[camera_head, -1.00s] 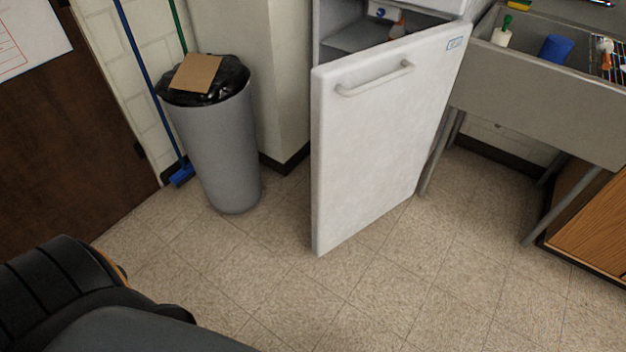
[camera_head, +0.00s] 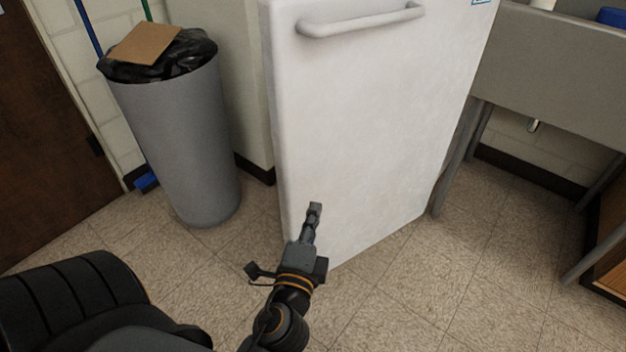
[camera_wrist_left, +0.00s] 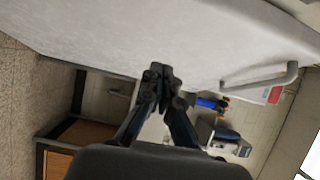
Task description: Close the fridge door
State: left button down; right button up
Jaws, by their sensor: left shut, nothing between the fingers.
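The white fridge door (camera_head: 370,120) fills the middle of the head view, with its grey bar handle (camera_head: 360,20) near the top. The door stands at an angle to the cabinet side; the fridge's inside is out of view. My left gripper (camera_head: 315,208) is shut and empty, in front of the door's lower left part. In the left wrist view my left gripper (camera_wrist_left: 160,72) is close to the door's surface (camera_wrist_left: 150,35), and the handle (camera_wrist_left: 262,78) is to the right. I cannot tell whether the fingertips touch the door. My right gripper is out of view.
A grey trash bin (camera_head: 180,140) with a black bag and cardboard (camera_head: 146,43) stands left of the door. A metal sink (camera_head: 550,70) on legs stands close to the right. The tiled floor (camera_head: 420,290) in front is clear.

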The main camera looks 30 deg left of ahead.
pick_arm(q)
jog(key=w, duration=0.2)
jog(key=p, duration=0.2)
send_near(317, 157)
jog(key=w+d, duration=0.2)
jog(key=w, duration=0.2)
jog(key=a, duration=0.1)
jog(key=w+a, duration=0.1)
jog(key=a, duration=0.1)
jog(key=shift+a, duration=0.25)
jog(key=shift+w+a, duration=0.2)
jog(key=shift+a, duration=0.15)
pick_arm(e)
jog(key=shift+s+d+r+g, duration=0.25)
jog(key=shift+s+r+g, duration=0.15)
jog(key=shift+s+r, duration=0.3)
pick_arm(q)
jog(key=shift+a, duration=0.1)
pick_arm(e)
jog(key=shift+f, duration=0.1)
